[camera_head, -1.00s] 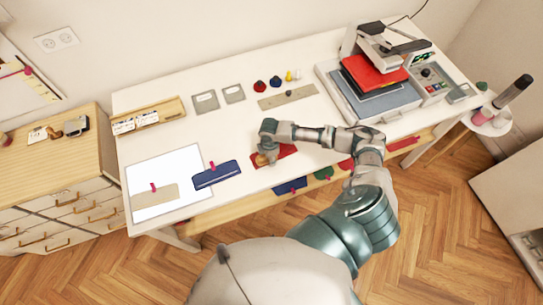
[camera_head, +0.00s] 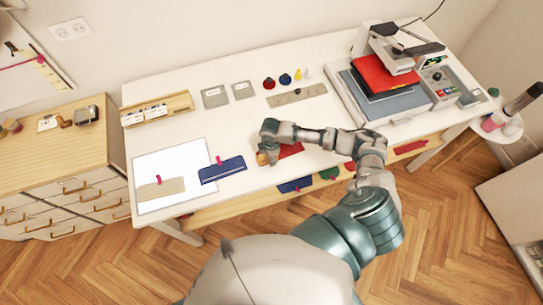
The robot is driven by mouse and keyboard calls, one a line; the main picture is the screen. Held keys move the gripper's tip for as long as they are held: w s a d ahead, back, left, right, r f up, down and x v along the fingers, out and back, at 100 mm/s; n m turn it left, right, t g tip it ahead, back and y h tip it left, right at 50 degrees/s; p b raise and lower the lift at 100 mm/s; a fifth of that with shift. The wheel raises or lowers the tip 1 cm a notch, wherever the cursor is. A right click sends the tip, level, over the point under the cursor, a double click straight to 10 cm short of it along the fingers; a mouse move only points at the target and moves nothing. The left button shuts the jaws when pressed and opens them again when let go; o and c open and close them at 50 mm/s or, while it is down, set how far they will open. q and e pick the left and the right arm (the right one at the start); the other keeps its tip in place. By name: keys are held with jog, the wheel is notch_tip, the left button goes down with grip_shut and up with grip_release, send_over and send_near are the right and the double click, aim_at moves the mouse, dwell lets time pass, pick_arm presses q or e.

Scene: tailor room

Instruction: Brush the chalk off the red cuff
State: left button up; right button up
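The red cuff (camera_head: 290,151) lies on the white table, partly hidden by my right gripper. My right gripper (camera_head: 265,151) is low over the cuff's left end, pointing down. A small tan, wood-coloured piece (camera_head: 262,159) shows beneath it, apparently a brush in its grip; the fingers themselves are hard to make out. I cannot tell whether the brush touches the cloth, and no chalk is discernible at this size. My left gripper is not in view.
A blue cuff (camera_head: 222,170) lies to the left, beside a white sheet (camera_head: 180,201) with a beige cuff (camera_head: 161,190). A heat press (camera_head: 385,85) stands at the right.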

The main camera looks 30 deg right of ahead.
notch_tip(320, 180, up, 7)
dwell(0.4)
